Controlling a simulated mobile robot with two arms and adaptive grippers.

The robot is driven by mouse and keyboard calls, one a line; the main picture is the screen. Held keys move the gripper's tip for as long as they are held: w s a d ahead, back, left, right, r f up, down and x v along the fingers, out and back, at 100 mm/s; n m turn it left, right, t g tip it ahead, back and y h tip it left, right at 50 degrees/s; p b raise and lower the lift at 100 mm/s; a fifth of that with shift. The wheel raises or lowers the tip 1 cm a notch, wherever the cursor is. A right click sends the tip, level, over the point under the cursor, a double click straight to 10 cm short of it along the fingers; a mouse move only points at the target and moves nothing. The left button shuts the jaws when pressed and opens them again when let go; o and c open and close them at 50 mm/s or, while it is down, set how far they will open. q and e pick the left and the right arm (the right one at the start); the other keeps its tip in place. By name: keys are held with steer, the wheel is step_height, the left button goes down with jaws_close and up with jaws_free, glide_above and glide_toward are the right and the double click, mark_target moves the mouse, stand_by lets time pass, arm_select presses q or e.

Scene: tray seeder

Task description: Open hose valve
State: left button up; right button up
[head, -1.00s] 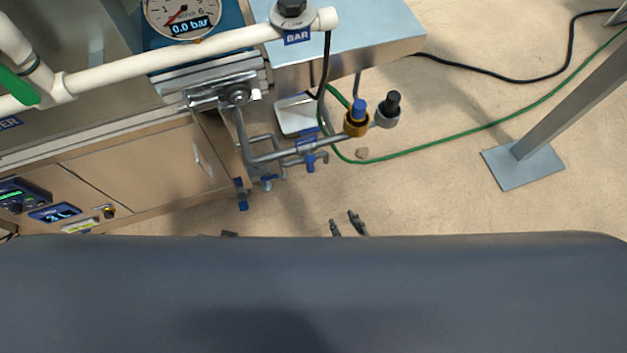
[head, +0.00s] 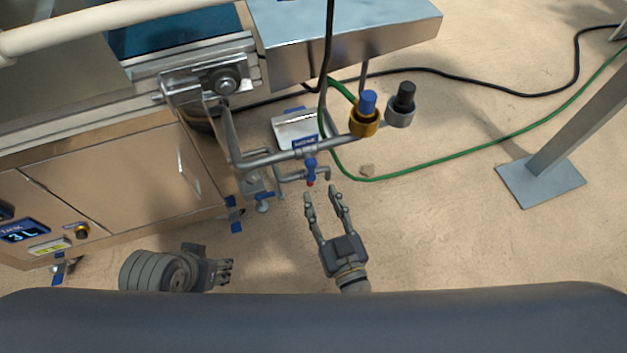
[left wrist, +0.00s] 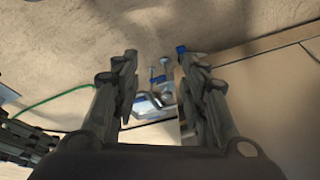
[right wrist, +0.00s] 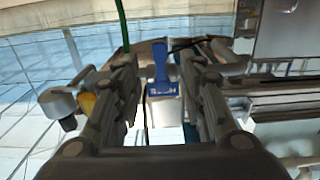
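The hose valve has a blue handle (head: 310,167) with a small red spot below it, on a grey pipe under a blue label (head: 305,143). In the right wrist view the upright blue handle (right wrist: 160,60) shows between my fingers, with its label (right wrist: 162,89) below. My right gripper (head: 321,192) is open and empty, just below and to the right of the handle in the head view, apparently not touching it. My left gripper (head: 228,270) is lower left, away from the valve. Its fingers (left wrist: 158,65) are apart and empty in the left wrist view.
A green hose (head: 440,167) runs from the blue-and-brass fitting (head: 364,115) across the floor. A black-capped fitting (head: 402,105) stands beside it. The cabinet (head: 120,185) is on the left and a metal post base (head: 540,185) on the right. Floor right of my right gripper is clear.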

mark_target(312, 177)
steer(key=x, duration=0.4)
steer(key=shift+w+a+b, duration=0.1)
steer(key=shift+w+b, duration=0.2)
steer(key=shift+w, duration=0.05)
arm_select(q)
steer(key=shift+w+d+f+t, duration=0.1)
steer(key=shift+w+d+t, duration=0.1)
steer(key=shift+w, duration=0.25)
steer(key=shift+w+d+f+t, duration=0.1)
steer(key=shift+w+t, duration=0.1)
steer(key=shift+w, duration=0.2)
arm_select(e)
steer(key=shift+w+a, duration=0.25)
steer(key=shift+w, duration=0.45)
steer(key=shift+c, duration=0.4)
jaws_close()
